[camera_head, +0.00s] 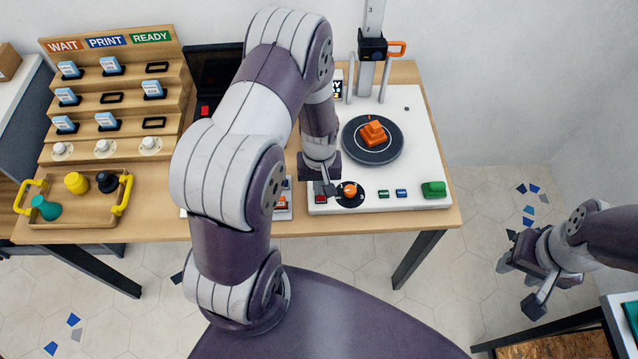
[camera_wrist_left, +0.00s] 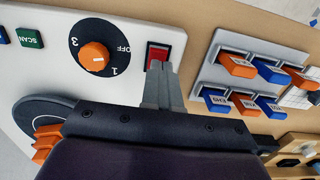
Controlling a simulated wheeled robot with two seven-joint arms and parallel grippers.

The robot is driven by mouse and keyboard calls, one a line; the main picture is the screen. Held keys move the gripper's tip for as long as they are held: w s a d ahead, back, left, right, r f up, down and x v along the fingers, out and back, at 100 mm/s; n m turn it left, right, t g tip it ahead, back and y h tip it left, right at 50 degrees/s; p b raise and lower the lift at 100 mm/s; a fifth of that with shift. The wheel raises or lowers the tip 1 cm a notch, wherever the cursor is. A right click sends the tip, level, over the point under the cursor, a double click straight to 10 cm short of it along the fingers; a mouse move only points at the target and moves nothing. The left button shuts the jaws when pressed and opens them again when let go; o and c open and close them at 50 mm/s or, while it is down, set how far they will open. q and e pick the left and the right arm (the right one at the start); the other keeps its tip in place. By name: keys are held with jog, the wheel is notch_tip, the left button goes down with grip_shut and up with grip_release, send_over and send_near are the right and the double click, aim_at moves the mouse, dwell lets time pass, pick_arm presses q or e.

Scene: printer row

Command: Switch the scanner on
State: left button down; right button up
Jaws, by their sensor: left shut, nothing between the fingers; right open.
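The scanner (camera_head: 422,160) is a white base with a dark round turntable (camera_head: 395,152) holding an orange part (camera_head: 373,131). A red rocker switch (camera_head: 320,198) sits at its front left corner; the switch also shows in the wrist view (camera_wrist_left: 157,54). Beside it is an orange knob (camera_head: 349,190) on a black dial marked OFF, 1 and 3 in the wrist view (camera_wrist_left: 95,56). My left gripper (camera_head: 328,190) is shut and empty, its fingertips right at the red switch and partly covering it. I cannot tell whether they touch. My right gripper (camera_head: 517,284) is open, off the table at right.
Small SCAN button (camera_wrist_left: 29,38) and a green block (camera_head: 433,189) are on the scanner's front. A panel of orange and blue keys (camera_wrist_left: 240,66) lies beside the switch. A stepped rack (camera_head: 110,95) and a yellow-handled tray (camera_head: 95,218) stand at left.

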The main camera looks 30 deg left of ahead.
pick_arm(q)
jog(key=r+p, duration=0.2)
jog(key=r, duration=0.1)
jog(key=r+p, duration=0.1)
jog(key=r, duration=0.1)
jog(key=shift+w+a+p, duration=0.2)
jog(key=shift+w+p, duration=0.1)
jog(key=shift+p, duration=0.05)
jog(key=shift+w+a+r+b, duration=0.15)
jog(key=shift+r+b, duration=0.25)
jog(key=shift+b, duration=0.5)
notch_tip(320, 180, up, 7)
jog(key=w, duration=0.1)
jog(key=shift+a+r, duration=0.2)
jog(key=shift+a, duration=0.05)
pick_arm(e)
notch_tip(320, 180, up, 2)
jog(key=shift+s+r, duration=0.1)
jog(key=shift+r, duration=0.15)
